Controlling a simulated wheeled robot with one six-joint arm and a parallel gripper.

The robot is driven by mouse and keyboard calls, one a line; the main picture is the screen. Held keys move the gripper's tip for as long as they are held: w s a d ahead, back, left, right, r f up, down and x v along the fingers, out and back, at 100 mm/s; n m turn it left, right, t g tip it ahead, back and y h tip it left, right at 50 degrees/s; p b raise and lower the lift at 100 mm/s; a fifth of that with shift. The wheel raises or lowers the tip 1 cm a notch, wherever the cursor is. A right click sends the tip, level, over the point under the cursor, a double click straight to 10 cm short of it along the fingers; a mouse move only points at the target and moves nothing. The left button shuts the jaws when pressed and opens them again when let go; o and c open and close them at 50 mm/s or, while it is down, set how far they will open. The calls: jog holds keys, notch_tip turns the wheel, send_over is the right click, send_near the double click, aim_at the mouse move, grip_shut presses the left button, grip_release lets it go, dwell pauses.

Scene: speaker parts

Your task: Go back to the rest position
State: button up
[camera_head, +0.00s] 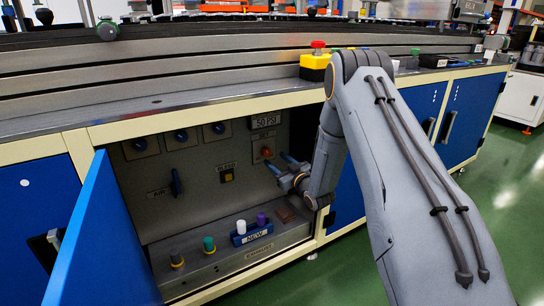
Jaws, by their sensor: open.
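My grey arm (400,190) reaches in from the lower right and bends down at the cabinet's right edge. It hides part of the cabinet front.
The blue cabinet door (105,240) stands open at the left. A yellow box with a red button (316,62) stands on the worktop.

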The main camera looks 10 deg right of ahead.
jog(key=shift+v, duration=0.85)
jog(key=s+a+r+g, duration=0.2)
jog(key=s+a+g, duration=0.15)
jog(key=a, duration=0.75)
jog(key=s+a+r+g+h, duration=0.2)
jog(key=s+a+g, duration=0.3)
jog(key=s+a, duration=0.6)
jog(key=s+a+r+n+g+h, duration=0.2)
jog(key=s+g, duration=0.7)
jog(key=s, duration=3.1)
jog(key=d+r+m+p, duration=0.4)
jog(key=d+r+p, duration=0.6)
jog(key=r+p, duration=0.4)
jog(key=d+r+m+h+p, duration=0.1)
jog(key=d+r+m+p, duration=0.2)
jog(key=d+r+p, duration=0.8)
notch_tip(320, 180, up, 4)
jog(key=p, duration=0.3)
jog(key=shift+m+h+p, duration=0.3)
jog(key=shift+m+p, duration=0.05)
jog(key=shift+m, duration=0.05)
